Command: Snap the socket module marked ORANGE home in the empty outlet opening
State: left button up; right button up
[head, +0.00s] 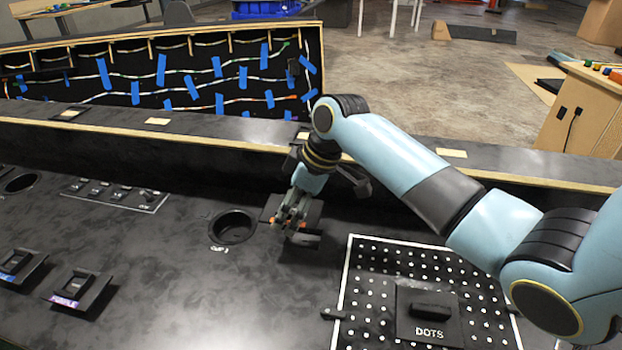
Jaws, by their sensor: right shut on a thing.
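My right gripper (290,220) is over the console top, right of a round recess, and is shut on a dark socket module (314,213). Small orange patches show at the fingertips, but no lettering on this module can be read. The module's dark plate shows around the fingers, low against the console; whether it touches the surface I cannot tell. The empty outlet opening cannot be made out; the gripper and module hide the surface there. A module marked PURPLE (76,288) and one with a blue label (18,264) are at the lower left. My left gripper is out of view.
The round recess (232,227) is just left of my gripper. A dotted panel (375,270) with a block marked DOTS (428,312) lies at front right. A switch strip (116,193) is at left. A raised ledge (200,135) runs behind.

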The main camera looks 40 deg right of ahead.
jog(key=d, duration=0.2)
jog(key=w+d+f+p, duration=0.1)
jog(key=shift+d+f, duration=0.1)
jog(key=shift+f, duration=0.2)
pick_arm(q)
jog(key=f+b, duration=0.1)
jog(key=b, duration=0.1)
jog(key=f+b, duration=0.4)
jog(key=b, duration=0.1)
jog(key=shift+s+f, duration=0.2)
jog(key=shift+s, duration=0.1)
pick_arm(e)
notch_tip(320, 180, down, 6)
jog(key=shift+f, duration=0.25)
pick_arm(q)
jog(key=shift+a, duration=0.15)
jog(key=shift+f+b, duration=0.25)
jog(key=shift+b, duration=0.15)
pick_arm(e)
jog(key=shift+f, duration=0.55)
jog(key=o, duration=1.3)
